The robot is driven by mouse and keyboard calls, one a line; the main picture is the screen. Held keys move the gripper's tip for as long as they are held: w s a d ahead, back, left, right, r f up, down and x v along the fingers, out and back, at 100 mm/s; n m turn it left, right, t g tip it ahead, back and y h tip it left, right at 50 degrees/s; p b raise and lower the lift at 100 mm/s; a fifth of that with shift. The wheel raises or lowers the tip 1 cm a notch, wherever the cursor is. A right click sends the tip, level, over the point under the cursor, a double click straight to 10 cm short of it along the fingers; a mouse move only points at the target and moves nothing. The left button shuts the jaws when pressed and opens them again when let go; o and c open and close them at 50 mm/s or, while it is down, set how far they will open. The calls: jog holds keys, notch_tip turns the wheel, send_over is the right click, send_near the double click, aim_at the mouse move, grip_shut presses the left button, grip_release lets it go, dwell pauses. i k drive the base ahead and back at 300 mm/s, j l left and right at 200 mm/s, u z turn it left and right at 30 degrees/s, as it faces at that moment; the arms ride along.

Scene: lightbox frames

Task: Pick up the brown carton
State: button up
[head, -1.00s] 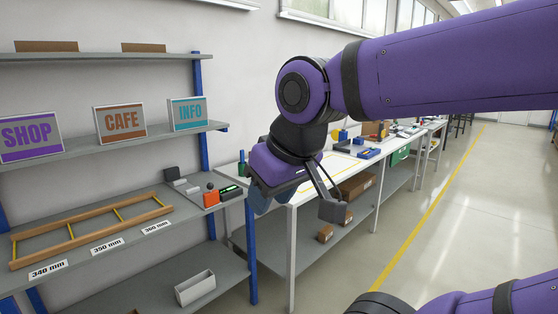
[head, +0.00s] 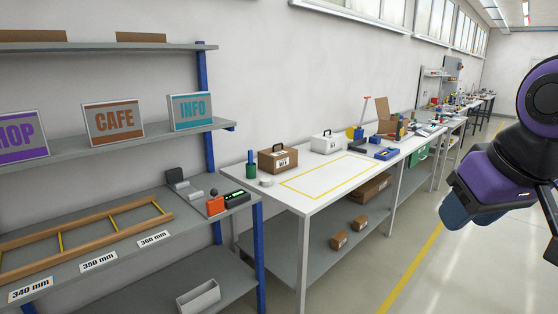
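A brown carton (head: 278,160) with a dark handle on top and a white label stands upright at the near left end of the white worktable (head: 312,199). My gripper (head: 503,212) is at the right edge of the head view, over the aisle, well apart from the carton. Its fingers are spread and nothing shows between them. Smaller brown boxes (head: 339,240) sit on the lower shelf, and an open brown box (head: 386,122) stands farther back on the table.
A white case (head: 327,143) stands behind the carton; a green bottle (head: 250,168) and a white roll (head: 267,182) are to its left. A yellow-outlined area of the table is clear. A grey shelf rack (head: 130,245) stands at left. The aisle floor at right is free.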

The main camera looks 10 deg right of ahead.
aim_at(280, 158)
jog(key=i, duration=0.9)
jog(key=i+l, duration=0.15)
jog(key=i, duration=1.6)
jog(key=u, duration=0.05)
